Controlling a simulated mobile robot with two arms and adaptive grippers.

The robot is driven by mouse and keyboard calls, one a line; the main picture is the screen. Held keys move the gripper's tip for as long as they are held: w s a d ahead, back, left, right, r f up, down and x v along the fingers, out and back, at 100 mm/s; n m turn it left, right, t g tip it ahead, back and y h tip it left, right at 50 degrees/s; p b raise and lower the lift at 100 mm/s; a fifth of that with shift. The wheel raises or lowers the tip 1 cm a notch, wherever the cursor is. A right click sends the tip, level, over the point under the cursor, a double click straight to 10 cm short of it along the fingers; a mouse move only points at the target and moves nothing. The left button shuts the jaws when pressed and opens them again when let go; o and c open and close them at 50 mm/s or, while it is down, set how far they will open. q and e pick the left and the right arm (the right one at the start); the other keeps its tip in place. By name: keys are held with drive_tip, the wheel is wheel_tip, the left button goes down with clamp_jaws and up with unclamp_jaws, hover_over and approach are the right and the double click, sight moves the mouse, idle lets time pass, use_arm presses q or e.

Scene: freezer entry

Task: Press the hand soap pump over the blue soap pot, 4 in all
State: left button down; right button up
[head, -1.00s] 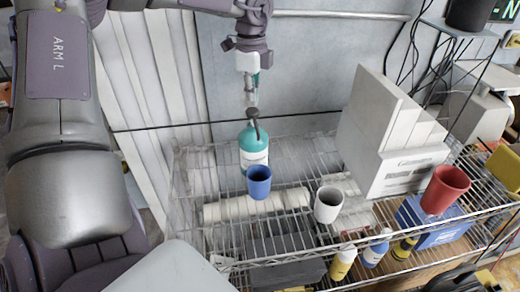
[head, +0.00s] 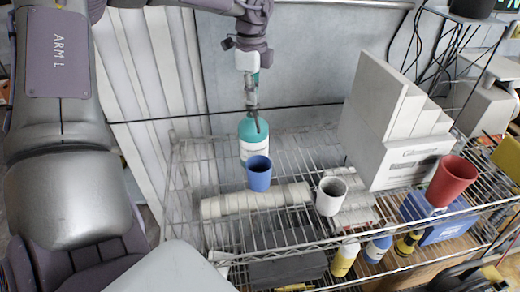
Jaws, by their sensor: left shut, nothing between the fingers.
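The hand soap bottle (head: 253,148), teal with a white label and a dark pump, stands upright on the wire shelf. The blue soap pot (head: 259,178) stands upright just in front of it, below the dark spout. My left gripper (head: 251,107) points down, shut and empty, with its fingertips right at the top of the pump. The pump head is mostly hidden behind the fingertips; they appear to touch it. The inside bottom of the pot is too dark to tell what it holds. My right gripper is not in view.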

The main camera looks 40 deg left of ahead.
use_arm(q)
drive_tip(key=shift+f, duration=0.15)
drive_tip(key=shift+r+p, duration=0.8)
drive_tip(key=shift+r, duration=1.05)
drive_tip(key=shift+f, duration=0.2)
drive_tip(key=shift+f+b, duration=1.8)
drive_tip(key=shift+b, duration=0.1)
drive_tip(key=shift+r, duration=0.15)
drive_tip(key=shift+r+p, duration=1.05)
drive_tip(key=shift+r, duration=0.75)
drive_tip(key=shift+f, duration=0.1)
